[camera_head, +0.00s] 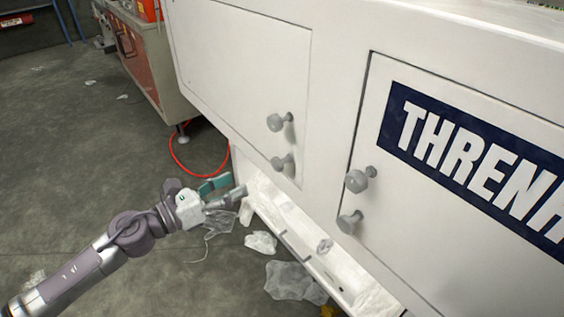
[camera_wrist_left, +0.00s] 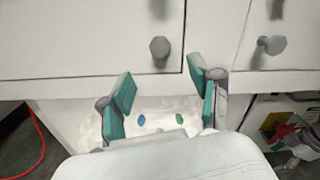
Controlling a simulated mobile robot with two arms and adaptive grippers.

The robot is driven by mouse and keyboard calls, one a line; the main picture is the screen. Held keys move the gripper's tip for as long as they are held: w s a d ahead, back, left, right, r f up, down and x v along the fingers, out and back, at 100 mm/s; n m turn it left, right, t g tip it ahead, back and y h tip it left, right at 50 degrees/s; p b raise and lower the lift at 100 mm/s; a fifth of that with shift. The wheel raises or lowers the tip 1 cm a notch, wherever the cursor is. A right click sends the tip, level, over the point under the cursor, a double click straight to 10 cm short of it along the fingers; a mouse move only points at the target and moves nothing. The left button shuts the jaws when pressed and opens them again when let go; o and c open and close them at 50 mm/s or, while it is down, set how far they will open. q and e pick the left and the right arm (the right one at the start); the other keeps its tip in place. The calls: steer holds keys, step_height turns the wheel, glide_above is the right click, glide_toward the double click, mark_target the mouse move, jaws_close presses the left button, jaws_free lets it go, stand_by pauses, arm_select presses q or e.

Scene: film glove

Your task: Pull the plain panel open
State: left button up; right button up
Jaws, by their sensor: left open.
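The plain panel (camera_head: 245,75) is a white door on the left part of the cabinet front, and it looks closed. Near its right edge are an upper grey knob (camera_head: 276,122) and a lower grey knob (camera_head: 281,163). My left gripper (camera_head: 228,189) is open and empty, below and left of the lower knob, apart from it. In the left wrist view a plain-panel knob (camera_wrist_left: 160,46) shows above my left gripper (camera_wrist_left: 160,84), with nothing between the teal finger pads. My right gripper is not in view.
A second door with a dark lettered sign (camera_head: 480,160) and two knobs of its own stands to the right. A low white ledge (camera_head: 300,235) runs under the doors. Clear plastic scraps (camera_head: 288,281) and a red hose (camera_head: 190,170) lie on the floor. Floor at left is mostly clear.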

mark_target(274, 165)
arm_select(q)
steer(key=p+x, duration=0.1)
steer(key=x, duration=1)
steer(key=shift+w+d, duration=0.5)
steer(key=shift+d, duration=0.15)
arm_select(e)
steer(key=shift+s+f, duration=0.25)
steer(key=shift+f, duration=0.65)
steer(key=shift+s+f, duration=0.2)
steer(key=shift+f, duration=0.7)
arm_select(q)
jaws_close()
